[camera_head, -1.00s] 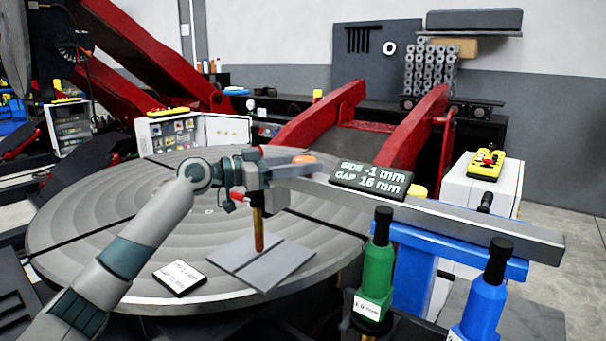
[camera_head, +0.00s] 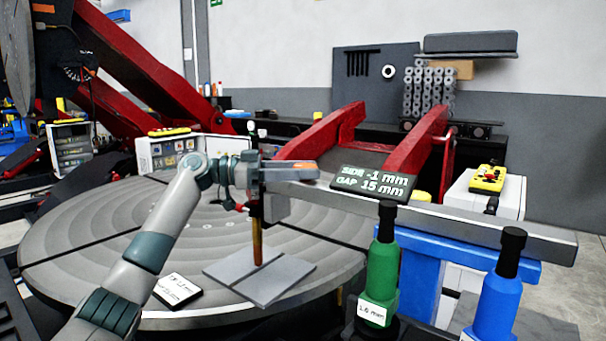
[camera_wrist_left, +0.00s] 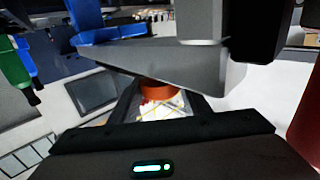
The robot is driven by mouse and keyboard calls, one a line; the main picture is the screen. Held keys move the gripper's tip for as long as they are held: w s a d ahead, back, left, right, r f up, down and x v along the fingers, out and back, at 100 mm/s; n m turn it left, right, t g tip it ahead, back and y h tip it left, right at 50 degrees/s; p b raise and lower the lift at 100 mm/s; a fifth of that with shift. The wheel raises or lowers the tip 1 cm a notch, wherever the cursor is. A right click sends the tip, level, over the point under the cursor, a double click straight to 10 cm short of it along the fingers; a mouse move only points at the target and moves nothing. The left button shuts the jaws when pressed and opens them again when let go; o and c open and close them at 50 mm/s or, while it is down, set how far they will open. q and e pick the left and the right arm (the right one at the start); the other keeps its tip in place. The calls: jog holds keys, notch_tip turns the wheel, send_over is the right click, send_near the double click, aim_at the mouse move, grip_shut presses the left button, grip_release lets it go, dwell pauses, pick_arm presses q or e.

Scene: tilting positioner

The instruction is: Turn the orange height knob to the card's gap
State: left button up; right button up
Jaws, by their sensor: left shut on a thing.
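In the head view the gripper mostly hides the knob. In the left wrist view it shows between the fingers. The copper-coloured torch tip (camera_head: 257,245) points down over the joint of two grey plates (camera_head: 282,284). I cannot tell if it touches them. The readout (camera_head: 372,185) says SIDE -1 mm, GAP 15 mm. The white card (camera_head: 178,290) lies on the round table; its print is too small to read surely. My right gripper is out of view.
The grey beam (camera_head: 480,225) runs right on a blue support (camera_head: 415,265). A green bottle (camera_head: 380,275) and a blue bottle (camera_head: 498,295) stand at the front right. The round table (camera_head: 90,240) has bare room left of the plates.

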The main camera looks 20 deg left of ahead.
pick_arm(q)
jog(key=shift+f, duration=0.1)
dwell(0.3)
jog(key=o, duration=0.8)
jog(key=shift+d, duration=0.15)
jog(key=shift+c, duration=0.2)
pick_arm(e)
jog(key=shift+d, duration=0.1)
pick_arm(q)
jog(key=shift+s+a, duration=0.1)
jog(key=shift+a, duration=0.45)
jog(key=b+v, duration=0.3)
jog(key=v, duration=1.3)
jog(key=shift+a, duration=0.15)
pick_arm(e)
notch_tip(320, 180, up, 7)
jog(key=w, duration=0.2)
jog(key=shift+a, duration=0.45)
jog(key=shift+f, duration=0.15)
